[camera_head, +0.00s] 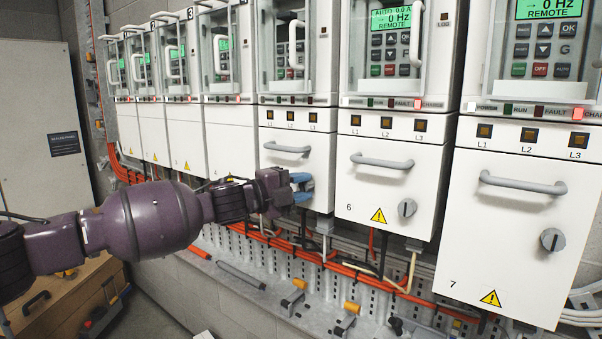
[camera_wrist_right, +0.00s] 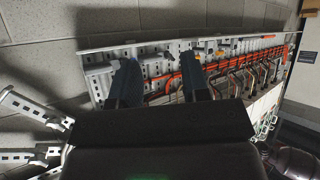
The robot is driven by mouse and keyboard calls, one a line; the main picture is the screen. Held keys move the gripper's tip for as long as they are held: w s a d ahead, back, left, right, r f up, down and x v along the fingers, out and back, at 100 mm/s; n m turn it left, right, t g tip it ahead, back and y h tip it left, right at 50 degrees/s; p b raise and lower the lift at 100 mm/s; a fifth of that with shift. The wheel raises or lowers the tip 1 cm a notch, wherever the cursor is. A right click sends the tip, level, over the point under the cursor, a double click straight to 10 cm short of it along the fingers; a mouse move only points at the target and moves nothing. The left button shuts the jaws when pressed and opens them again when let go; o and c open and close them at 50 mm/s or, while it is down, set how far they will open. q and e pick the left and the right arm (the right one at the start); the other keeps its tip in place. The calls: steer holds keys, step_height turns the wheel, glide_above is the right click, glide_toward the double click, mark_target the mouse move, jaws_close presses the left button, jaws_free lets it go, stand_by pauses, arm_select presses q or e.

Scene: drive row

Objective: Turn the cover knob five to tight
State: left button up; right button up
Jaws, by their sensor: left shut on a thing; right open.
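The white cover of drive five (camera_head: 290,140), left of the cover marked 6, sits flat on its drive, with a grey bar handle near its top. My left gripper (camera_head: 303,188) reaches in from the left with its blue fingers at the lower right of this cover. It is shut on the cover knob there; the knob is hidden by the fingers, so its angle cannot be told. My right gripper (camera_wrist_right: 161,80) is open and empty in the right wrist view, with both fingers apart and the cable trunking beyond them.
Cover 6 (camera_head: 375,180) and cover 7 (camera_head: 510,225) stand to the right, each with a bar handle and grey knob. Orange cables (camera_head: 345,267) and perforated trunking (camera_head: 250,248) run below. A wooden bench (camera_head: 75,295) stands at the lower left.

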arm_select(q)
steer(key=shift+r+m+g+p, duration=0.2)
steer(key=shift+m+g+p, duration=0.1)
steer(key=shift+m+p, duration=0.3)
steer(key=shift+m+y, duration=0.3)
steer(key=shift+f+m+p, duration=0.1)
steer(key=shift+m+p, duration=0.2)
steer(key=shift+m, duration=0.1)
arm_select(e)
steer(key=shift+s+d+f+g, duration=0.15)
steer(key=shift+s+g, duration=0.25)
steer(key=shift+s, duration=0.65)
steer(key=shift+w+r, duration=0.15)
steer(key=shift+r, duration=0.1)
arm_select(q)
steer(key=o, duration=0.9)
steer(key=shift+s+a, duration=0.3)
steer(key=shift+a, duration=0.15)
steer(key=b+v, duration=0.2)
steer(key=v, duration=0.7)
steer(key=shift+s+a, duration=0.25)
arm_select(e)
steer(key=shift+w+f, duration=0.35)
steer(key=shift+f, duration=0.1)
